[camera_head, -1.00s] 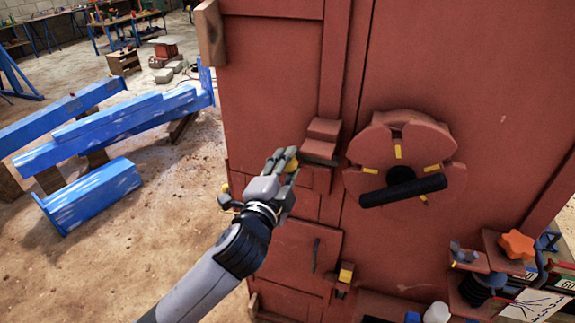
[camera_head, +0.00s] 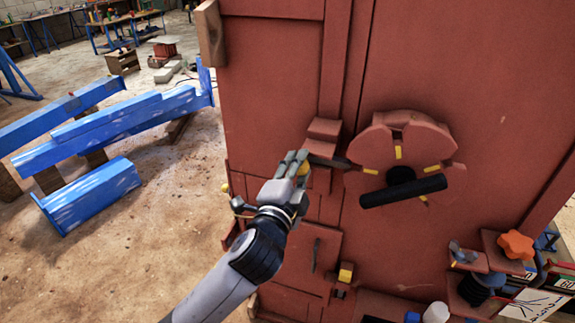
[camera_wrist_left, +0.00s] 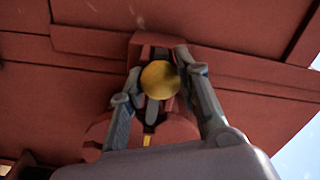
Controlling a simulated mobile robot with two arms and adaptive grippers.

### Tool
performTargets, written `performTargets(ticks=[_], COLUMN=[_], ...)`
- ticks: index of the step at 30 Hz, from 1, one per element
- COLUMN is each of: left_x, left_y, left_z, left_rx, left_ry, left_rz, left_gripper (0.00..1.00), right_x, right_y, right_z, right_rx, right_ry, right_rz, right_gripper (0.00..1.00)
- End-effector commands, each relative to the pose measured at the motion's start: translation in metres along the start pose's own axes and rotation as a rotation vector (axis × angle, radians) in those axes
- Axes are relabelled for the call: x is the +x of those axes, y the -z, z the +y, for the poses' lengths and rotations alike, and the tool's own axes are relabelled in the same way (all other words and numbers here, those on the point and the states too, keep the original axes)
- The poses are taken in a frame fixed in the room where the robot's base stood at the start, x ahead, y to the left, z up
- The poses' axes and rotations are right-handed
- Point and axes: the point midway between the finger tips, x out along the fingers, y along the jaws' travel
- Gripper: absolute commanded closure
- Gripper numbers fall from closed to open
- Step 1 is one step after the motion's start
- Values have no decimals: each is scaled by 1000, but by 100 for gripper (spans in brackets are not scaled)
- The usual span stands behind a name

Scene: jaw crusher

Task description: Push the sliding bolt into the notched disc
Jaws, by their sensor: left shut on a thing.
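The round red notched disc (camera_head: 436,148) is on the front of the red cabinet, with yellow marks and a black bar handle (camera_head: 405,190). It also shows low in the wrist view (camera_wrist_left: 174,131). The sliding bolt (camera_head: 336,162) is a dark bar coming out of its red housing (camera_head: 324,130), left of the disc. Its tip is at the disc's left edge; I cannot tell how deep it sits in the notch. My left gripper (camera_head: 298,165) is shut on the bolt's yellow knob (camera_wrist_left: 160,78), which sits between both fingers. My right gripper is out of view.
The red cabinet (camera_head: 480,70) fills the middle and right. An orange star knob (camera_head: 515,244) and small parts stand at the lower right. Blue beams (camera_head: 110,130) lie on the floor at left. The floor between beams and cabinet is clear.

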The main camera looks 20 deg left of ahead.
Motion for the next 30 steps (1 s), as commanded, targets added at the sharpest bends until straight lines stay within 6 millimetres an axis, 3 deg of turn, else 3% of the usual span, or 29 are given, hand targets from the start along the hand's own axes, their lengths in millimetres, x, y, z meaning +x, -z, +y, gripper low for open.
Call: performTargets(ticks=[3,12,13,22,30], left_x=[-1,-1,-1,-1,-1], left_y=[14,17,17,16,16], left_z=[8,10,10,8,7], left_rx=[-6,-4,-4,-3,-2], left_ry=[-9,-10,-10,-6,-4], left_rz=[2,5,5,3,2], left_gripper=[100,100,69,49,49], right_x=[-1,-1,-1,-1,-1], right_y=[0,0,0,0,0], right_z=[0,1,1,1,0], right_rx=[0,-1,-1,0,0], right_ry=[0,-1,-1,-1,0], right_rz=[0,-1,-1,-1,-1], right_gripper=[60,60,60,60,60])
